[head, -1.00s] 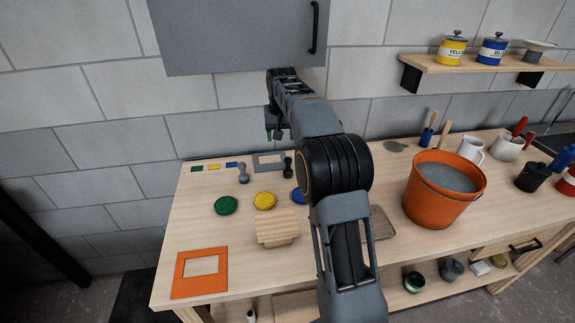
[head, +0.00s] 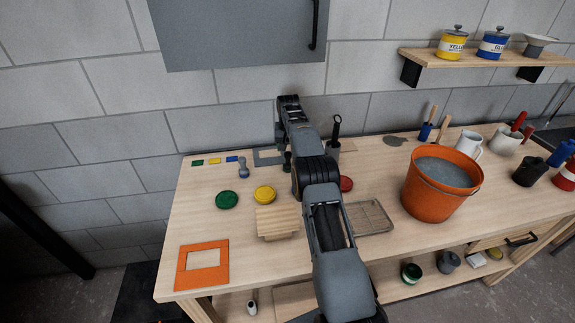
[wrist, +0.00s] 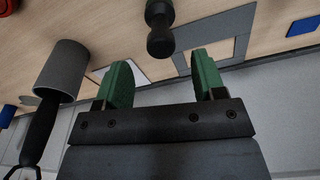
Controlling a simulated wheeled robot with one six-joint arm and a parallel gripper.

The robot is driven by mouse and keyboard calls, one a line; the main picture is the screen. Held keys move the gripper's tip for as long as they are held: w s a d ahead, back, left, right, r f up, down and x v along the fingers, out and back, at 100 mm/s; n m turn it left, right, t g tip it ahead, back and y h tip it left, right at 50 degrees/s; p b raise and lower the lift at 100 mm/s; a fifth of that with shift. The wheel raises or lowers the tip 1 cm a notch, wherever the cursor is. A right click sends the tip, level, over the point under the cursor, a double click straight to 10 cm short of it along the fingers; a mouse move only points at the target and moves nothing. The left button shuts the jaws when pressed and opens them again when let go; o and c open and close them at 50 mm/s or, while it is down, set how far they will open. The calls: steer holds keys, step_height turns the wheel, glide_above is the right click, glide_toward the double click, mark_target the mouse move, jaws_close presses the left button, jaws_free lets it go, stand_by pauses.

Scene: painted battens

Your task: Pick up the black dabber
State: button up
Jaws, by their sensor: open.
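The black dabber (head: 288,161) stands on the bench beside the grey frame, partly hidden behind my arm in the head view. In the wrist view the dark dabber (wrist: 160,28) shows near the top centre, with its rounded knob pointing towards my gripper. My gripper (wrist: 163,76) is open, its two green-padded fingers apart with nothing between them. The dabber lies beyond the fingertips, roughly in line with the gap and not between the pads. In the head view my arm hides most of the fingers.
A grey dabber (head: 243,170) stands left of the black one. A grey cylinder with a black handle (wrist: 62,72) is close to my gripper's left in the wrist view. The flat grey frame (wrist: 238,42) lies near the wall. An orange bucket (head: 440,186) stands at right.

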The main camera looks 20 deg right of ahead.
mark_target(288, 153)
steer(key=shift+w+f+p, duration=0.15)
steer(key=shift+f+p, duration=0.25)
steer(key=shift+f, duration=1.3)
steer(key=shift+w+f+p, duration=0.15)
steer(key=shift+f+p, duration=0.2)
steer(key=shift+f, duration=1.3)
steer(key=c, duration=1)
steer(key=shift+r, duration=0.1)
